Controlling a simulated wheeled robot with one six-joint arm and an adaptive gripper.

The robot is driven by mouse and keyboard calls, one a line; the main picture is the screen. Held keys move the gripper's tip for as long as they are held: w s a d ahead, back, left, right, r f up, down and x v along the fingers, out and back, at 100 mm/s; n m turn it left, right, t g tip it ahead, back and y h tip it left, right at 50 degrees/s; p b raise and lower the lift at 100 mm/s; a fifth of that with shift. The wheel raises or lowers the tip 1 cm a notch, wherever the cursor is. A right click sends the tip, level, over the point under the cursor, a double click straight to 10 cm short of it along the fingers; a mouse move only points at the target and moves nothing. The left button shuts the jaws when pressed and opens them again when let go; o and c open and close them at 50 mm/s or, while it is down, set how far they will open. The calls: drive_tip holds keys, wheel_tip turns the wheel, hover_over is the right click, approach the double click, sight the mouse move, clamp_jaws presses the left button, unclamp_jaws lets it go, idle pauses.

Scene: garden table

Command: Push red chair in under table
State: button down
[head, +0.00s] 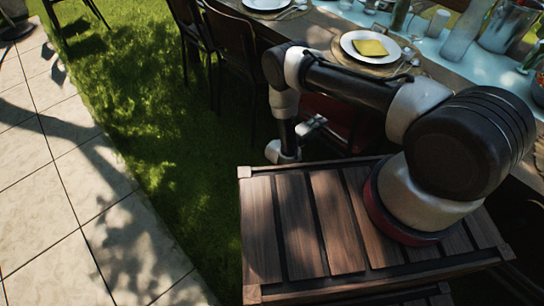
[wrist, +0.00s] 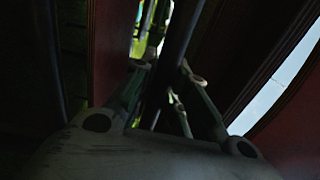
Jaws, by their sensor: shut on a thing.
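The red chair (head: 345,117) stands at the near side of the table (head: 318,32), mostly hidden behind my arm. Its dark red seat shows just below the forearm. My gripper (head: 312,126) is low beside the chair, small and partly hidden by the wrist. In the wrist view my gripper (wrist: 166,72) has its fingers closed around a dark, slanting bar of the chair (wrist: 180,38). Red chair surfaces (wrist: 106,45) show to the left and right of the fingers. How far the seat reaches under the table is hidden.
Dark chairs (head: 237,42) stand along the table to the left. A plate with a yellow napkin (head: 370,47), a metal bucket (head: 507,25) and other tableware are on the table. Grass (head: 150,110) and stone paving (head: 60,200) at the left are open.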

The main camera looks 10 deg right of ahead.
drive_tip(key=shift+w+d+r, duration=0.1)
drive_tip(key=shift+w+d, duration=0.15)
drive_tip(key=c, duration=1.3)
unclamp_jaws()
drive_tip(key=v, duration=1.2)
